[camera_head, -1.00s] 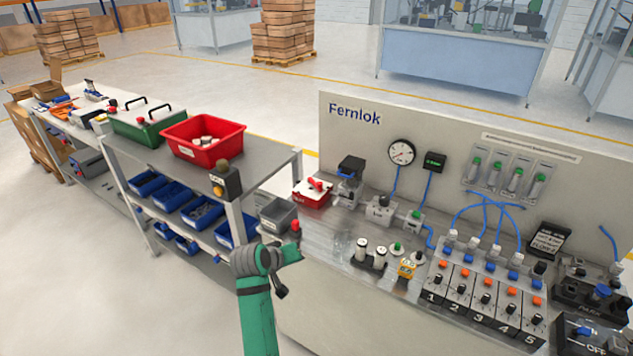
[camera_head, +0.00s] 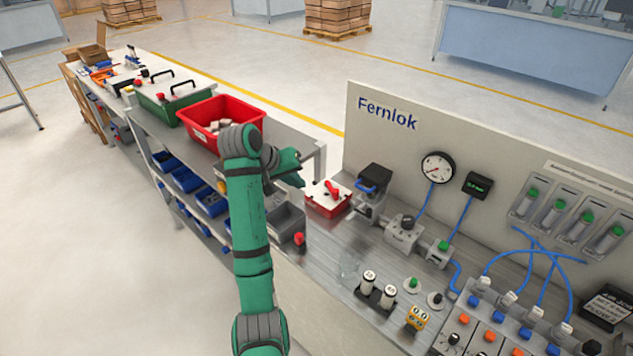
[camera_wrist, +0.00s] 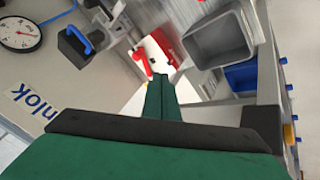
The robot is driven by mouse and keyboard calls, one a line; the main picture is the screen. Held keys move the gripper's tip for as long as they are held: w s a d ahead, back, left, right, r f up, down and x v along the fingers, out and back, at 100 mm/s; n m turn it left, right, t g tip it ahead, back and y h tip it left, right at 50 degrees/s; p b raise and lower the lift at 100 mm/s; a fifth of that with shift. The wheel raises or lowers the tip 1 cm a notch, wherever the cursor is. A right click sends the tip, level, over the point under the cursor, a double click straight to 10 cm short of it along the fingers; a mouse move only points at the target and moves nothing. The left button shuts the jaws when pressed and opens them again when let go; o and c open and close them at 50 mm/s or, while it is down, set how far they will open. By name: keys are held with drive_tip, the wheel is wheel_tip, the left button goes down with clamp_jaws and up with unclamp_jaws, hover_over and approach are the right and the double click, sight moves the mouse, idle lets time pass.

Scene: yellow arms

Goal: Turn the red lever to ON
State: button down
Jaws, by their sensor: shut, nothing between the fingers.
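The red lever (camera_head: 333,187) stands on the white top of a small red box (camera_head: 325,207) at the left end of the bench. In the wrist view the lever (camera_wrist: 142,62) shows just left of my fingertips, with the white and red box behind it. ON and OFF marks are too small to read. My gripper (camera_head: 300,181) is green and sits left of the box in the head view, apparently above bench height. In the wrist view its fingers (camera_wrist: 163,80) are together with nothing between them. I cannot tell for certain whether they touch the lever.
A grey bin (camera_head: 287,222) and a red knob (camera_head: 299,239) are close to my gripper. A grey clamp device (camera_head: 371,195) with a blue handle stands right of the box. A red crate (camera_head: 218,121) is on the side table. The panel (camera_head: 365,140) rises behind.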

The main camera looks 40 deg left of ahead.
approach(332, 187)
drive_tip(key=s+f, duration=0.3)
drive_tip(key=f, duration=0.1)
drive_tip(key=w+d, duration=0.2)
drive_tip(key=shift+w, duration=0.3)
drive_tip(key=shift+s+a, duration=0.1)
drive_tip(key=shift+r, duration=0.1)
